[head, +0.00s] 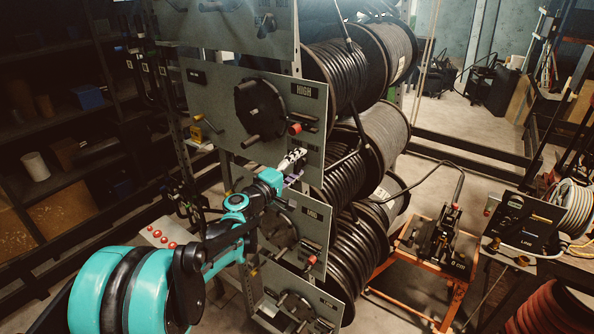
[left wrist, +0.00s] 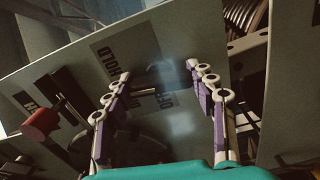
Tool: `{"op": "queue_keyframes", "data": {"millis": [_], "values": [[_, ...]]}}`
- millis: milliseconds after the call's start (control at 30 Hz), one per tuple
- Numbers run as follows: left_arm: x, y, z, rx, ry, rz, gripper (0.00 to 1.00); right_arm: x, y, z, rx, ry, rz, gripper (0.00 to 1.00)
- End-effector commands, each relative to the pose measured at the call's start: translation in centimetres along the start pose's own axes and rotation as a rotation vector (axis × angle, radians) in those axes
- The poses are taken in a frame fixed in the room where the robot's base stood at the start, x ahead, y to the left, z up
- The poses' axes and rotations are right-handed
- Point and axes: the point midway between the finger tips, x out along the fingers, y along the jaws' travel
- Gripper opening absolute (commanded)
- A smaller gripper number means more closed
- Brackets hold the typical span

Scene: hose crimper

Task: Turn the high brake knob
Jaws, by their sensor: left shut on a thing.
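The grey HIGH panel (head: 230,105) stands in the middle of the head view, with a HIGH label, a dark round crank wheel (head: 262,108) and a red-ended lever (head: 295,128). My left gripper (head: 293,158) is at the panel's lower right edge. In the left wrist view its fingers (left wrist: 158,72) are shut on a dark knob (left wrist: 158,79) in front of the panel. A HOLD label (left wrist: 107,62) lies beside the knob, and another label is partly hidden below it. In the head view the gripper hides the knob. My right gripper is not in view.
Similar panels sit above and below, such as the lower panel (head: 312,235). Hose reels (head: 385,130) stand behind to the right. The red lever end (left wrist: 40,124) is left of the fingers. An orange cart (head: 420,265) and dark shelves (head: 50,120) flank the rack.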

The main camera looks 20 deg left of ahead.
Motion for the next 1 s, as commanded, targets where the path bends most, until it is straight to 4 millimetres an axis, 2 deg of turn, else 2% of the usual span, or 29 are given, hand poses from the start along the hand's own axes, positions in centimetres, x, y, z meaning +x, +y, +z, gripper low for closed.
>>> {"op": "queue_keyframes", "data": {"millis": [200,500,1000], "values": [[-0.1,-0.3,0.2,0.182,-0.004,-0.001,0.27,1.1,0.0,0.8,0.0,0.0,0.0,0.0],[-0.1,-0.3,0.2,0.349,-0.005,-0.001,0.27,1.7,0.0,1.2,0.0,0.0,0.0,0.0],[-0.1,-0.2,0.3,0.42,-0.006,-0.002,0.27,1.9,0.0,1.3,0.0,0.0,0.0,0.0]]}}
